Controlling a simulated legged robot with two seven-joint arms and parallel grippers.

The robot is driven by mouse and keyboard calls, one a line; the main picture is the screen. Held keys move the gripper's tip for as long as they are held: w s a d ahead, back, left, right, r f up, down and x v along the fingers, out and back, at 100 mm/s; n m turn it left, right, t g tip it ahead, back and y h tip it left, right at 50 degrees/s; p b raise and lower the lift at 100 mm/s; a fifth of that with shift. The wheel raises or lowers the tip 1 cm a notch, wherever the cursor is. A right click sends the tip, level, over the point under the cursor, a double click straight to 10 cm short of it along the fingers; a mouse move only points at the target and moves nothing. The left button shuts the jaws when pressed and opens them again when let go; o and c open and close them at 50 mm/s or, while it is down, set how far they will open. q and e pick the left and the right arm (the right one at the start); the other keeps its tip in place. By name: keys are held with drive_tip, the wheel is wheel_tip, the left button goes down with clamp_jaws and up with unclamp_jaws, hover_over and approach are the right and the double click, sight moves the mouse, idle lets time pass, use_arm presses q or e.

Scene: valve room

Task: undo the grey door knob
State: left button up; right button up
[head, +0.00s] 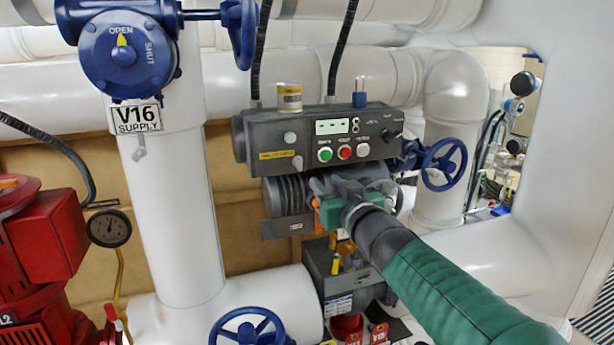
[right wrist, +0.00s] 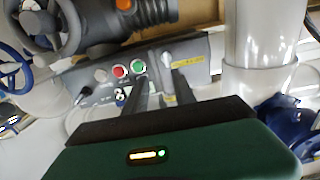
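The small grey knob (head: 298,162), which I take to be the door knob, is on the front of the dark grey control box (head: 252,134). It is between a yellow label and the green button. It also shows in the right wrist view (right wrist: 167,59), beyond the fingers. My right gripper (head: 335,190) is in front of the box's lower edge, below and right of the knob. In the right wrist view its two dark fingers (right wrist: 161,86) are apart with nothing seen between them. Contact with the knob cannot be made out. My left gripper is not in view.
Green (head: 325,154), red (head: 344,152) and white buttons are right of the knob. A yellow-labelled can (head: 289,98) stands on the box. A blue handwheel (head: 443,164) is at its right. A thick white pipe (head: 175,220) stands left, with red equipment (head: 45,240) beyond.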

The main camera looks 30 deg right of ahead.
approach(300, 164)
drive_tip(key=w+d, duration=0.2)
drive_tip(key=w+p, duration=0.1)
drive_tip(key=w, duration=0.1)
drive_tip(key=w+a, duration=0.1)
drive_tip(key=w, duration=0.2)
drive_tip(key=shift+w+r+p, duration=0.1)
drive_tip(key=shift+w+p, duration=0.15)
drive_tip(key=shift+p, duration=0.15)
drive_tip(key=shift+w, duration=0.35)
drive_tip(key=shift+d, duration=1)
drive_tip(key=shift+c, duration=0.4)
drive_tip(key=shift+d+f, duration=0.1)
drive_tip(key=shift+f, duration=0.15)
drive_tip(key=shift+c, duration=1.2)
drive_tip(key=shift+r, duration=0.1)
drive_tip(key=shift+c, duration=1.2)
drive_tip(key=shift+w+a+r, duration=0.1)
drive_tip(key=shift+w+a, duration=0.05)
drive_tip(key=shift+a, duration=0.5)
clamp_jaws()
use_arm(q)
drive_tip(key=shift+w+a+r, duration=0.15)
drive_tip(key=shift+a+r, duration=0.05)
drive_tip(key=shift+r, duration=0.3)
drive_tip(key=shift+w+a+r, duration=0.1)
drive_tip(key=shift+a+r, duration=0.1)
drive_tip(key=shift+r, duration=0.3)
use_arm(e)
drive_tip(key=shift+d, duration=0.1)
